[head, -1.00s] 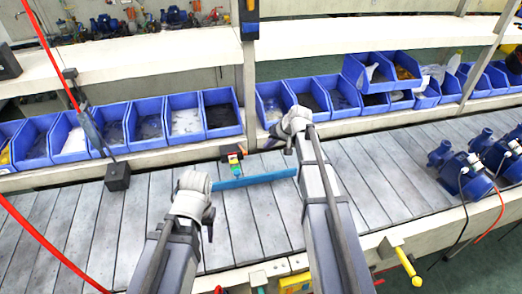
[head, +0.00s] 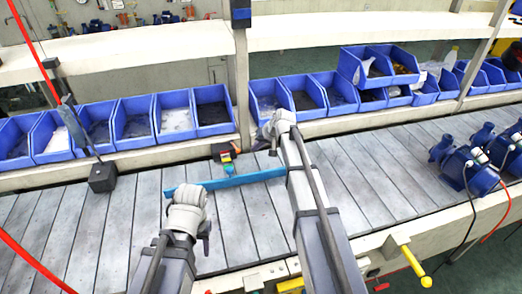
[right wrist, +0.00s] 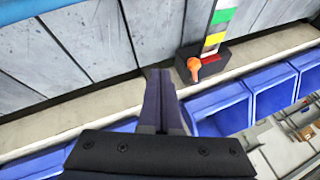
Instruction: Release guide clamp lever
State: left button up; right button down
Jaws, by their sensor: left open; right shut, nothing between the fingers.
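The guide clamp (head: 222,153) is a dark block with an orange lever on the far rail of the conveyor. In the right wrist view the orange lever (right wrist: 193,68) stands up from the dark block (right wrist: 207,60), beside a scale striped green, white and yellow. A long blue guide bar (head: 235,181) lies across the belt in front of the clamp. My right gripper (head: 273,150) is shut and empty, to the right of the clamp. Its closed fingers (right wrist: 160,75) point just beside the lever, apart from it. My left gripper (head: 206,244) is open over the belt, nearer than the bar.
Blue bins (head: 132,125) line the shelf behind the conveyor. Blue pumps (head: 468,168) stand on the belt at the right. A dark box (head: 102,178) hangs by the far rail at the left. A yellow handle (head: 411,262) sticks out from the near edge.

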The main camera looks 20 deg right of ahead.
aim_at(235, 147)
pick_arm(q)
jog(key=shift+f, duration=0.45)
pick_arm(e)
jog(key=shift+w+a+f, duration=0.15)
jog(key=shift+w+a, duration=0.05)
jog(key=shift+a, duration=0.45)
jog(key=shift+w+a+f, duration=0.15)
jog(key=shift+w+a, duration=0.1)
jog(key=shift+a, duration=0.35)
jog(key=shift+w+a+f, duration=0.15)
jog(key=shift+w+a, duration=0.05)
jog(key=shift+a, duration=0.45)
